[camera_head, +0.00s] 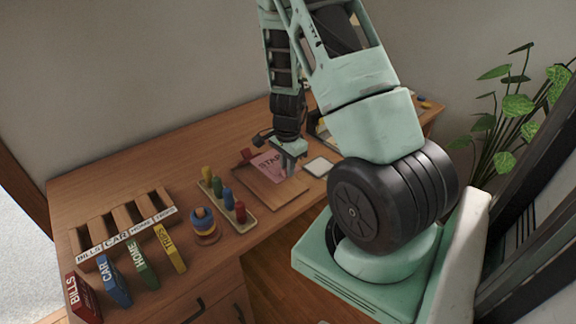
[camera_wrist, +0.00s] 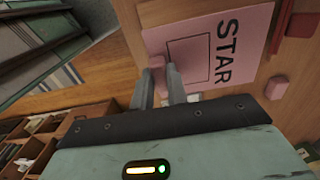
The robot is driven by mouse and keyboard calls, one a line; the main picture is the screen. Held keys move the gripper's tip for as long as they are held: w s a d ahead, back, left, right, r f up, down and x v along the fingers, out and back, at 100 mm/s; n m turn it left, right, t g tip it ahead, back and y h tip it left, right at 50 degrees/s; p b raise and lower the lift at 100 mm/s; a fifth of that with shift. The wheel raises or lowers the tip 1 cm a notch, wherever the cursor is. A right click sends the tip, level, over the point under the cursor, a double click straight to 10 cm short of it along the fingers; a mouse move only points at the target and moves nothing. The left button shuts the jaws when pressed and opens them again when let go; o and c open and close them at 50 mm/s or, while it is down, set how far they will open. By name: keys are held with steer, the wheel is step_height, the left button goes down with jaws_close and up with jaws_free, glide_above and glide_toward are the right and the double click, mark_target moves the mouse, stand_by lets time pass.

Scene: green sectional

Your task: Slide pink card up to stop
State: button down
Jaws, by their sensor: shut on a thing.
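The pink card (camera_head: 266,162) with dark lettering beginning "STAR" lies flat on a brown wooden board (camera_head: 262,187) on the desk. The card also shows in the wrist view (camera_wrist: 201,66), with a printed rectangle outline and a small pink tab (camera_wrist: 157,62) at its near edge. My gripper (camera_wrist: 160,75) is shut on that tab, fingers pointing down at the card. In the head view my gripper (camera_head: 290,160) covers the card's right part. A dark red strip (camera_wrist: 281,27) stands beyond the card's lettered end, likely the stop; a gap shows between them.
A peg board with coloured pegs (camera_head: 240,212), a ring stacker (camera_head: 204,224), a slotted rack (camera_head: 121,228) and several labelled books (camera_head: 141,264) stand to the left. A pale square pad (camera_head: 317,166) lies right of the board. A plant (camera_head: 510,110) stands far right.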

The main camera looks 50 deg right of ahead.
mark_target(271, 182)
steer(key=shift+w+f+b, duration=0.2)
steer(key=shift+f+b, duration=0.8)
steer(key=shift+f, duration=0.5)
steer(key=shift+w+d+f+b, duration=0.15)
steer(key=shift+w+f+b, duration=0.45)
steer(key=shift+f, duration=0.3)
steer(key=shift+w+d+f+b, duration=0.15)
steer(key=shift+w+f+b, duration=0.4)
steer(key=shift+f, duration=0.35)
steer(key=shift+w+f+b, duration=0.25)
steer(key=shift+f+b, duration=0.2)
steer(key=shift+f, duration=0.4)
steer(key=shift+w+d, duration=0.1)
steer(key=shift+w, duration=0.05)
steer(key=shift+w+d+p, duration=0.25)
steer(key=shift+w+p, duration=0.55)
steer(key=shift+w, duration=0.5)
steer(key=shift+w, duration=0.15)
steer(key=shift+w+d+p, duration=0.25)
steer(key=shift+w+p, duration=0.15)
steer(key=shift+w, duration=0.45)
